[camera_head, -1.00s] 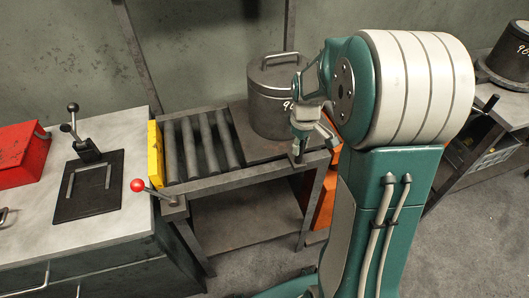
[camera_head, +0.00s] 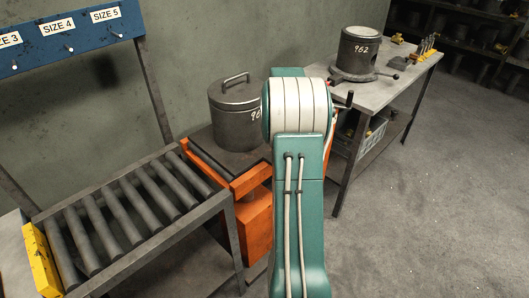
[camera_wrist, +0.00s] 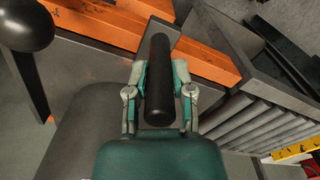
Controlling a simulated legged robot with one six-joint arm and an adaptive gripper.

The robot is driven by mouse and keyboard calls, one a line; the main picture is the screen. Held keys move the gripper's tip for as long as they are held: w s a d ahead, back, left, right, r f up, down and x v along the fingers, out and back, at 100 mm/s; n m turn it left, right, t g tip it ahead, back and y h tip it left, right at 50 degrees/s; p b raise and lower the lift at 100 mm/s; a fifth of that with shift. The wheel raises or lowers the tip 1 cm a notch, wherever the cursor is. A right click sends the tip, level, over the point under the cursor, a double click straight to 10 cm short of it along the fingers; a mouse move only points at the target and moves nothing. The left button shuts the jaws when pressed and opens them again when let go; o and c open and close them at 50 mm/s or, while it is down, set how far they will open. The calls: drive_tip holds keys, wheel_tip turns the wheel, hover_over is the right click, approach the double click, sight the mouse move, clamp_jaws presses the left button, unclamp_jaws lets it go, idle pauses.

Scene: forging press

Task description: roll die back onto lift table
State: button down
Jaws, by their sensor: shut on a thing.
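The die (camera_head: 236,108), a dark steel cylinder with a handled lid, stands upright beside the rollers on the orange lift table (camera_head: 252,181). A dark base plate lies under it. My gripper (camera_wrist: 158,82) is shut on a dark rounded bar (camera_wrist: 158,55), seen in the wrist view; what the bar belongs to is unclear. In the head view my arm hides the gripper and covers the die's right edge. The lift table's orange frame also crosses the top of the wrist view (camera_wrist: 95,24). A smooth grey surface at lower left there (camera_wrist: 80,125) is probably the die.
The roller table (camera_head: 205,213) adjoins the lift table on its left, with bare rollers and a yellow end block (camera_head: 41,262). A bench (camera_head: 392,92) at right holds another cylinder (camera_head: 358,50) marked 962. A black knob (camera_wrist: 25,24) shows at upper left in the wrist view. Floor at right is clear.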

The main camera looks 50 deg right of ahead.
drive_tip(key=shift+d, duration=0.3)
drive_tip(key=shift+d, duration=0.15)
drive_tip(key=c, duration=0.6)
unclamp_jaws()
drive_tip(key=shift+o, duration=0.6)
drive_tip(key=shift+d, duration=0.2)
drive_tip(key=shift+d+f, duration=0.1)
drive_tip(key=shift+d, duration=0.1)
drive_tip(key=shift+a, duration=0.15)
